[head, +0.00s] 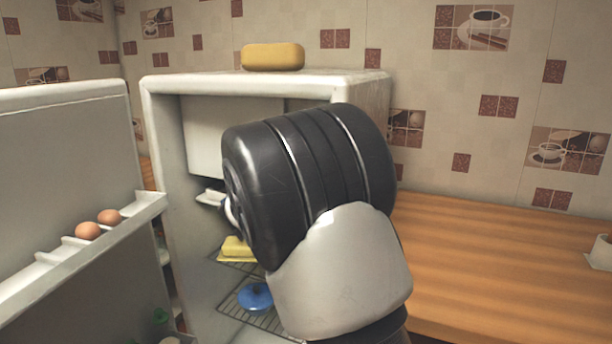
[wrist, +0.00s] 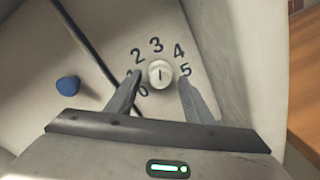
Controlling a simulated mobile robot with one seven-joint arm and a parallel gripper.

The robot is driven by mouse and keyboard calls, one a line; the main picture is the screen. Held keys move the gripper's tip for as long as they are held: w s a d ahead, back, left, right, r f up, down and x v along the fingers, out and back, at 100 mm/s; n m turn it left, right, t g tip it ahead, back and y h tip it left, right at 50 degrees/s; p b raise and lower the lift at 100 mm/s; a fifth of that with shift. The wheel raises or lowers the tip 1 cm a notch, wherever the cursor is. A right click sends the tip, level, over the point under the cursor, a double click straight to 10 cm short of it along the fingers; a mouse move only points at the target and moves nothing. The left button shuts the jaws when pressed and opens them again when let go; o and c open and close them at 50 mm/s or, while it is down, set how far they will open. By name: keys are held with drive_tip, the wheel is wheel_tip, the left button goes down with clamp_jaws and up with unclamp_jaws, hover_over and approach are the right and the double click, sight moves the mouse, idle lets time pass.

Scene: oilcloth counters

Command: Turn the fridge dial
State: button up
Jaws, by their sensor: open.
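The fridge dial (wrist: 160,73) is a small round pale knob with a dark mark, ringed by dark numbers, of which 2, 3, 4 and 5 read clearly in the wrist view. My gripper (wrist: 159,84) is open, with one finger to the left of the dial and one to the right. I cannot tell whether either finger touches it. The left finger covers part of a number. The white fridge (head: 160,150) stands open in the head view. My arm hides the dial and the gripper there.
The fridge door (head: 70,170) is swung open at left, with eggs (head: 88,231) on its shelf. A yellow butter dish (head: 236,249) and a blue lid (head: 255,296) are inside. A yellow block (head: 273,57) lies on top. The wooden counter (head: 500,260) at right is mostly clear.

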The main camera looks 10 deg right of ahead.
drive_tip(key=p+v, duration=0.2)
drive_tip(key=v, duration=1.5)
drive_tip(key=shift+s, duration=0.2)
